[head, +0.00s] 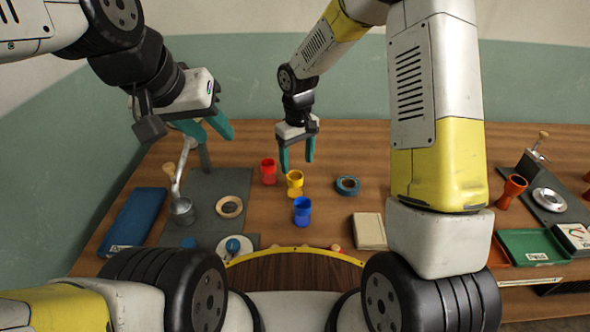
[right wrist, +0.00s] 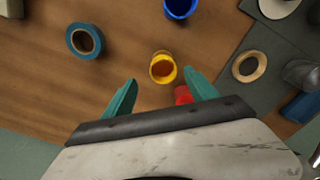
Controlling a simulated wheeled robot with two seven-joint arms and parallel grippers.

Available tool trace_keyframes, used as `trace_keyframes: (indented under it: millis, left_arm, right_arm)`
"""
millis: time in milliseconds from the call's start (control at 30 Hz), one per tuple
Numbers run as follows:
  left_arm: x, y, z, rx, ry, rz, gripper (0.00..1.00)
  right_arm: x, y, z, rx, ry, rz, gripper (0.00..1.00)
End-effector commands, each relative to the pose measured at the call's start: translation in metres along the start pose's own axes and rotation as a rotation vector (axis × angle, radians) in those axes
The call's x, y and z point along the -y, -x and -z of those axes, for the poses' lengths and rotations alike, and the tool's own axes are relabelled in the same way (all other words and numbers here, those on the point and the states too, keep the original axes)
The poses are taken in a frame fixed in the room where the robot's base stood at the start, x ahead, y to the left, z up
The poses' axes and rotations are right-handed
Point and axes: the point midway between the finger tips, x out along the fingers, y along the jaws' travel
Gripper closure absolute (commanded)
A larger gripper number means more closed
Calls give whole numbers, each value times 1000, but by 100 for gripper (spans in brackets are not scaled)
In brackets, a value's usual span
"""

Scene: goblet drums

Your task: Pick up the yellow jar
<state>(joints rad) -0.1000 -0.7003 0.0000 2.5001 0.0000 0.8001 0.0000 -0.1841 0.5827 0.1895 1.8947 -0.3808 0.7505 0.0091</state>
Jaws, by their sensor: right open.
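The yellow jar (head: 295,184) stands on the wooden table (head: 335,220) between a red jar (head: 268,171) and a blue jar (head: 302,210). My right gripper (head: 297,165) is open and empty above the table, just behind the yellow jar. In the right wrist view the yellow jar (right wrist: 163,68) lies ahead of the space between the open fingers (right wrist: 160,92), not between them. The red jar (right wrist: 183,95) is close to one finger and partly hidden. My left gripper (head: 212,130) hangs at the left over the table, its fingers apart and empty.
A blue tape roll (head: 347,186) lies right of the yellow jar. At the left are a grey mat (head: 200,218), a tan tape roll (head: 229,207) and a blue case (head: 136,218). A beige block (head: 369,231) is at the front, an orange cup (head: 511,190) at the right.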

Motion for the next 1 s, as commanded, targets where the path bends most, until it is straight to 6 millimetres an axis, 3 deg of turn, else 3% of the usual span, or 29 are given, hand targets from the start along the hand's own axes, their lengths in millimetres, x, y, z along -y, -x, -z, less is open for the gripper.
trace_keyframes:
  millis: [633,967,1000]
  left_arm:
    - [0,0,0,0,0,0,64]
    - [0,0,0,0,0,0,64]
    - [0,0,0,0,0,0,64]
  right_arm:
    - [5,-82,3,16,16,6,33]
    - [5,-90,3,12,15,6,33]
    - [5,-90,3,12,15,6,39]
